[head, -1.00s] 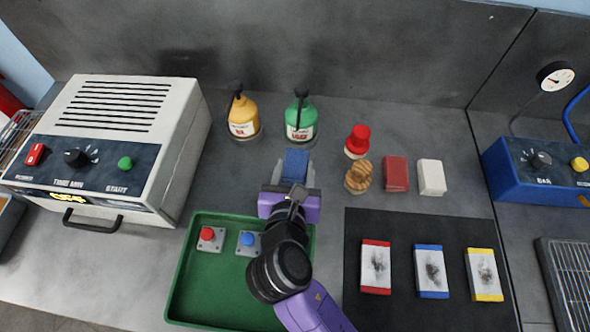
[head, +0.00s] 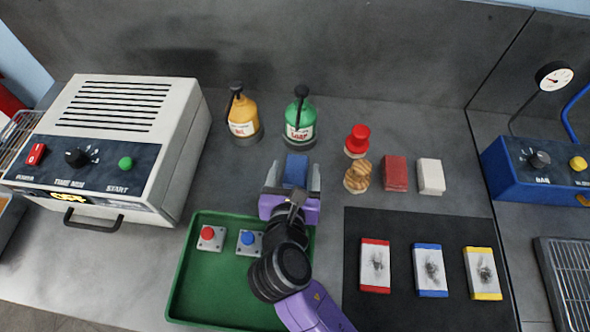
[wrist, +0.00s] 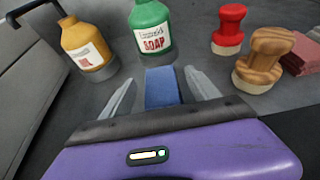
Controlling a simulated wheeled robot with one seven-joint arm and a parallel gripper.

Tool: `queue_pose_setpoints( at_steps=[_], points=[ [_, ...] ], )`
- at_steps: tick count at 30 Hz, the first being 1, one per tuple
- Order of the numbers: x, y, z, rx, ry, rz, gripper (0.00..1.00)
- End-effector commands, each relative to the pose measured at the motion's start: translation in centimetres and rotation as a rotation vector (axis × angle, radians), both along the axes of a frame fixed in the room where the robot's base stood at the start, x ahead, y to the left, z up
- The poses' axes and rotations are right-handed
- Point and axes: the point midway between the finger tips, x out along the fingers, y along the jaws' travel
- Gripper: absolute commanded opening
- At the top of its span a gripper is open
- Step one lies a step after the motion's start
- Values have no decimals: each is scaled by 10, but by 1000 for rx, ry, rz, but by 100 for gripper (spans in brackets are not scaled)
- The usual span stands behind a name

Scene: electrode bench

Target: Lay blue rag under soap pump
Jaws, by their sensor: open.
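The blue rag (head: 296,170) is a small folded block lying on the bench in front of the green soap pump (head: 300,121). The pump has a black nozzle, and its label reads SOAP in the wrist view (wrist: 152,33). My gripper (head: 294,177) is open, with one finger on each side of the rag. The rag also shows between the fingers in the wrist view (wrist: 162,86), with gaps on both sides. Its near end is hidden behind the gripper body.
A yellow pump bottle (head: 243,119) stands left of the soap. A red-handled brush (head: 357,141), a wooden-handled brush (head: 358,176), a red block (head: 396,173) and a white block (head: 431,176) are at right. A green tray (head: 205,290) lies below my arm.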

Motion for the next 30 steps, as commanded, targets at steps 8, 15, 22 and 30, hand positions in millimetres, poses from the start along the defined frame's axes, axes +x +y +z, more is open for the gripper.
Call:
queue_pose_setpoints(
  at_steps=[8,15,22,30],
  points=[
    [-1,1,14,3,-3,1,70],
    [-48,2,32,0,-1,3,70],
    [-88,4,49,1,-1,2,70],
    [-110,4,58,0,0,0,70]
  ],
)
